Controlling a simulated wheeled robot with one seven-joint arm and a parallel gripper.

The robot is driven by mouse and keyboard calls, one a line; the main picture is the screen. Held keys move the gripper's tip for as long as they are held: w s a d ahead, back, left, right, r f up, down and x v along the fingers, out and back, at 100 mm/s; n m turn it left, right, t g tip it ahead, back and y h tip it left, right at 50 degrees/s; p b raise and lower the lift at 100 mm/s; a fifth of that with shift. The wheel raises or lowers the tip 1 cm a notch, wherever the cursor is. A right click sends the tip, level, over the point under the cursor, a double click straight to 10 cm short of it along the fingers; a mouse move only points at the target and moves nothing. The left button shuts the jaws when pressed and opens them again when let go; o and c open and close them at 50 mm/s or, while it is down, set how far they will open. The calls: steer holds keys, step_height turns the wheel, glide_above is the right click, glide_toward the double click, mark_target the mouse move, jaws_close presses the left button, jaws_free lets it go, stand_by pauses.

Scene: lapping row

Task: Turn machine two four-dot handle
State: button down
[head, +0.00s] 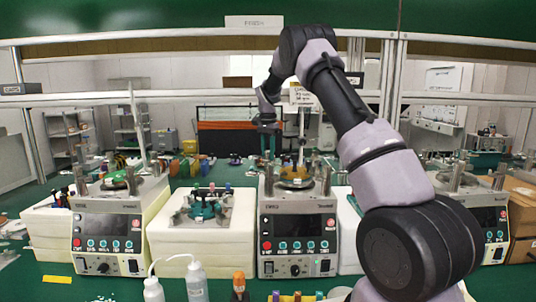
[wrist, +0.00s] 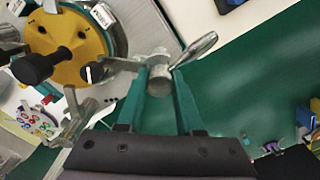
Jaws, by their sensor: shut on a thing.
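My gripper (wrist: 161,80) shows teal fingers in the wrist view, closed on a metal handle (wrist: 197,49) at its round metal hub, which sits between the fingertips. No dots can be made out on it. A yellow disc (wrist: 62,48) with a black knob lies just left of it. In the head view my gripper (head: 268,143) is above the back of the middle machine (head: 298,235), which has a lit front panel with coloured buttons. The fingertips and handle are too small to tell apart there.
Similar machines stand at left (head: 108,235) and right (head: 490,222), the right one partly behind my arm. A white block with a teal fixture (head: 205,208) stands between left and middle machines. White bottles (head: 196,281) stand in front. A second metal clamp (wrist: 78,118) is close left of my fingers.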

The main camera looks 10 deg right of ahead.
mark_target(268, 151)
steer(key=shift+m, duration=0.6)
steer(key=c, duration=0.6)
jaws_free()
steer(key=shift+o, duration=0.2)
step_height(268, 151, up, 10)
steer(key=shift+r, duration=0.45)
